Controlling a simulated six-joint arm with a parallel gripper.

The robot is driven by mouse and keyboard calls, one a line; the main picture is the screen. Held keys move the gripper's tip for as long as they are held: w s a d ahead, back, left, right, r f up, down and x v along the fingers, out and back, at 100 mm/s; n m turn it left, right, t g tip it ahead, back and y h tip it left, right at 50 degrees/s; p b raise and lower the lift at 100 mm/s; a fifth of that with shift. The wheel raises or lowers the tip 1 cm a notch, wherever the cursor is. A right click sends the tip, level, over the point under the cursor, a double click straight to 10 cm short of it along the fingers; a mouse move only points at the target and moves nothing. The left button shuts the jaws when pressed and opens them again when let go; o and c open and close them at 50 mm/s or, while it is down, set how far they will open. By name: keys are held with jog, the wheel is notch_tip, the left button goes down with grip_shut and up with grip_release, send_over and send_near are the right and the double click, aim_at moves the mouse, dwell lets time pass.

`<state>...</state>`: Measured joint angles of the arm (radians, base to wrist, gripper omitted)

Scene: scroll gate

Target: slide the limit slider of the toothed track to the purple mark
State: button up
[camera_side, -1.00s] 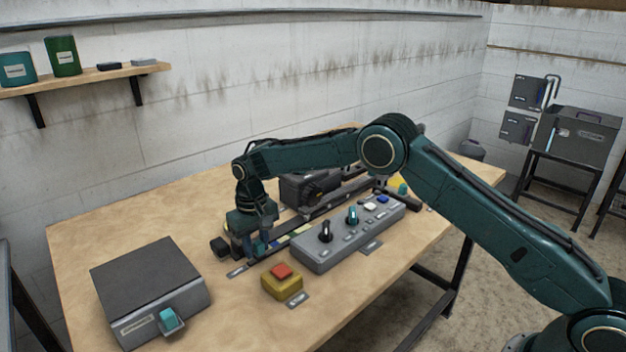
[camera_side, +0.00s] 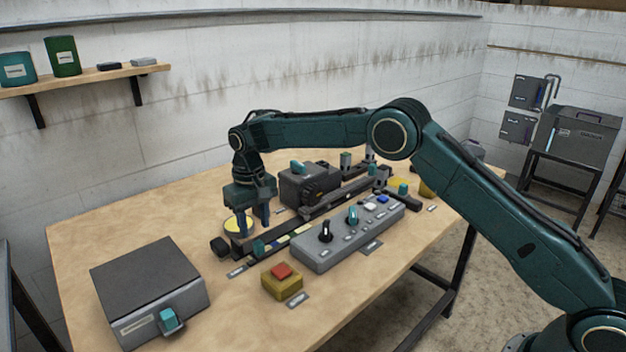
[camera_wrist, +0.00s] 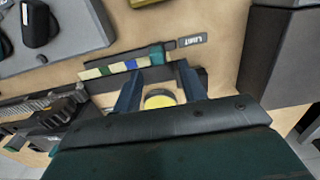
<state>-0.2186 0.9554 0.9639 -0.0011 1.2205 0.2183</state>
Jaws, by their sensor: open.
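The limit slider, a small teal block (camera_side: 259,247), sits near the left end of a short strip of coloured marks (camera_side: 283,239). In the wrist view the slider (camera_wrist: 157,55) is at the strip's right end beside the "LIMIT" label (camera_wrist: 186,41). The strip (camera_wrist: 112,69) shows green, pale yellow and blue patches; I cannot make out a clearly purple one. My gripper (camera_side: 253,216) is open and empty, above and behind the slider. Its blue fingers (camera_wrist: 160,80) stand apart, with a yellow disc (camera_wrist: 160,101) visible between them. The toothed track (camera_wrist: 35,105) is partly in view at left.
A grey control panel (camera_side: 345,237) with knobs lies right of the strip. A yellow box with a red button (camera_side: 282,282) is in front. A dark-topped box (camera_side: 150,284) stands at front left. A dark housing (camera_side: 308,187) is behind. Bare table lies at left.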

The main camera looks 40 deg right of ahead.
aim_at(258, 244)
notch_tip(258, 244, up, 7)
jog(key=shift+r, duration=0.2)
dwell(0.5)
jog(key=s+d+r+t, duration=0.2)
jog(key=s+d+r, duration=0.3)
jog(key=s+r, duration=0.4)
jog(key=s+d+r+t, duration=0.1)
jog(key=s+d+r, duration=0.3)
jog(key=s+r, duration=0.55)
jog(key=s+d+f+t, duration=0.1)
jog(key=s+f, duration=0.1)
jog(key=s, duration=0.6)
jog(key=s+d+f, duration=0.2)
jog(key=s+f, duration=0.1)
jog(key=s, duration=0.5)
jog(key=s+d+f+t, duration=0.1)
jog(key=s+f, duration=0.2)
jog(key=s, duration=0.5)
jog(key=shift+d+f+t, duration=0.15)
jog(key=shift+d+t, duration=0.1)
jog(key=shift+t, duration=0.05)
